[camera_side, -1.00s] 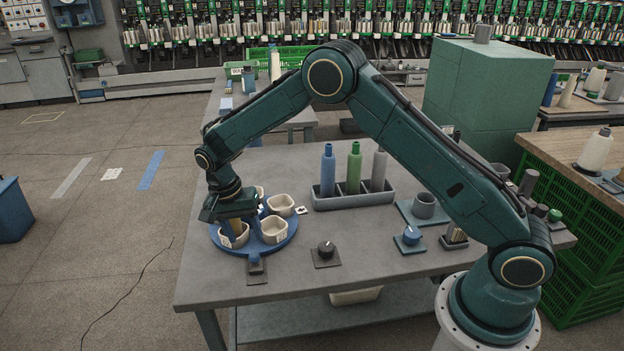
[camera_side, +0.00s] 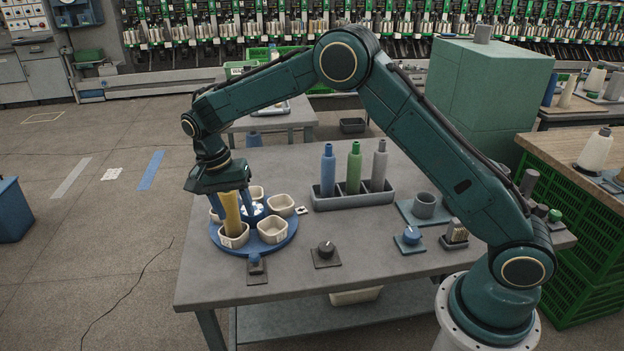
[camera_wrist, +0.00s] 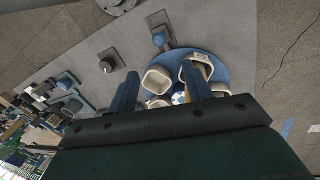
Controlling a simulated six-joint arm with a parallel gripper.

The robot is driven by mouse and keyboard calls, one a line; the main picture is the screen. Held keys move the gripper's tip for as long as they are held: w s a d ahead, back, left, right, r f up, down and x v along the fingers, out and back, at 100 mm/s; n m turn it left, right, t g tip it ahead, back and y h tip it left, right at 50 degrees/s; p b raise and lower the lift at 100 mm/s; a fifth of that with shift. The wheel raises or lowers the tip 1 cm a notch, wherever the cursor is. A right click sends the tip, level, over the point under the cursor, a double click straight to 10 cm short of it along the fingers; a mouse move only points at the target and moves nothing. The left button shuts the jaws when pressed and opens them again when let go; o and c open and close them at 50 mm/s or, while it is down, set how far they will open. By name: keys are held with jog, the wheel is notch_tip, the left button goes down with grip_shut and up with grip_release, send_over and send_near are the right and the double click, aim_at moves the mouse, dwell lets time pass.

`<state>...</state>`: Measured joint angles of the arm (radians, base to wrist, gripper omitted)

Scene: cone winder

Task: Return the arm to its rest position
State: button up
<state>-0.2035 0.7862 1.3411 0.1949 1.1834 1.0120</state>
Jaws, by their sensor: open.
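My gripper (camera_side: 230,206) is open above the blue round tray at the left end of the table. Its two blue fingers show in the wrist view (camera_wrist: 163,82), spread apart with nothing clearly held between them. A tan, tube-like piece (camera_side: 232,213) stands upright in a cream cup (camera_side: 234,241) at the tray's front left. Its top is close under my gripper; whether they touch cannot be told. The arm is bent at the elbow and stretches left over the table.
The blue tray (camera_side: 259,247) holds several cream cups. A rack (camera_side: 325,202) with blue, green and grey bottles stands behind. A black knob (camera_side: 326,250), a blue knob (camera_side: 412,235) and a grey cup (camera_side: 425,205) are on the table (camera_side: 300,290). The room above is clear.

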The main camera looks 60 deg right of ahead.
jog(key=s+d+r+n+t, duration=0.2)
jog(key=s+d+r+n, duration=0.1)
jog(key=s+r, duration=0.5)
jog(key=s+d+r+n+t, duration=0.2)
jog(key=s+d+r, duration=0.1)
jog(key=s+r, duration=0.55)
jog(key=s+d+r+n+t, duration=0.1)
jog(key=s+n, duration=0.2)
jog(key=s, duration=0.6)
jog(key=s+d+n+t+y, duration=0.1)
jog(key=s+n+t, duration=0.1)
jog(key=s, duration=0.6)
jog(key=shift+s+r+n, duration=0.35)
jog(key=shift+n, duration=0.25)
jog(key=shift+o, duration=0.4)
jog(key=shift+o, duration=1.4)
